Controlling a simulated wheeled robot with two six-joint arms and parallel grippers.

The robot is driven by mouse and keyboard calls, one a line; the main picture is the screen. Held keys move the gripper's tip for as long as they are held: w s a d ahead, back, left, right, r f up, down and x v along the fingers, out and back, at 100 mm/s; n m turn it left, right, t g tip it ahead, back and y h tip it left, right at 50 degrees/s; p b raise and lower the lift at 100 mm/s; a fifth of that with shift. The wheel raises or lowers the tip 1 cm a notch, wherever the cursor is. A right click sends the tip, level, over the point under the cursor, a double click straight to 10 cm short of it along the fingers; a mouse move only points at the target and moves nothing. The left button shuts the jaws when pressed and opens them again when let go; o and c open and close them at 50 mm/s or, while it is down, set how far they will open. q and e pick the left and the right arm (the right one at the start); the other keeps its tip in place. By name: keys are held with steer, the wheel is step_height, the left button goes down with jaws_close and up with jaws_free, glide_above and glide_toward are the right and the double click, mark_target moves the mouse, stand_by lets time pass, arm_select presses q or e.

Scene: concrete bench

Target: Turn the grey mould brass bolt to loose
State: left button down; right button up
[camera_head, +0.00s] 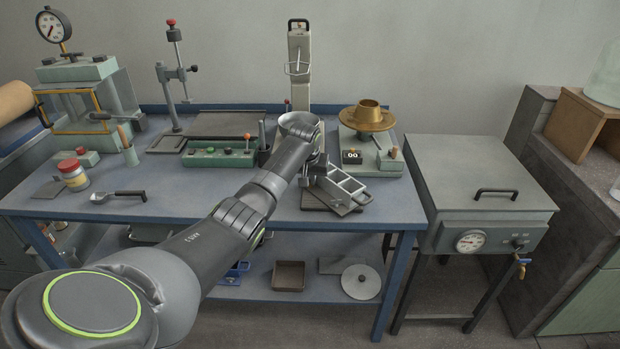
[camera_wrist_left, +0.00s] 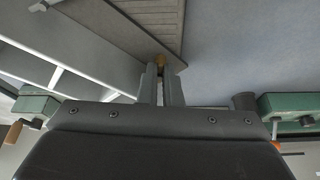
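The grey mould (camera_head: 340,185) sits on a dark plate at the front right of the blue bench. It is an open metal frame with compartments. In the left wrist view the mould's pale walls (camera_wrist_left: 95,55) fill the upper left. The brass bolt (camera_wrist_left: 159,60) shows as a small brass-coloured end at the tips of my left gripper (camera_wrist_left: 160,72). The two fingers are close together, one on each side of the bolt, and look closed on it. In the head view my left arm hides the fingertips and the bolt. My right gripper is in neither view.
A green control box (camera_head: 218,155) stands left of my wrist. A tall upright device (camera_head: 299,60) rises at the back. The bench's front left holds a spoon (camera_head: 118,195) and a red-lidded jar (camera_head: 73,176).

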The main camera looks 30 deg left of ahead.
arm_select(q)
steer(key=shift+d+r+n+p, duration=0.15)
steer(key=shift+n+p, duration=0.65)
steer(key=shift+p, duration=0.2)
steer(key=shift+w+n+g+y+p, duration=0.1)
steer(key=shift+n+g+y+p, duration=0.2)
steer(key=shift+n+y+p, duration=0.35)
steer(key=shift+n, duration=0.65)
steer(key=shift+w+d+f+n+g, duration=0.1)
steer(key=shift+f+n+g, duration=0.15)
steer(key=shift+n, duration=0.55)
steer(key=shift+n+g+y+b, duration=0.25)
steer(key=shift+n+y+b, duration=0.2)
steer(key=shift+n+b, duration=0.35)
steer(key=shift+w+r+n+g+b, duration=0.15)
steer(key=shift+n+g+b, duration=0.35)
steer(key=shift+n+b, duration=0.75)
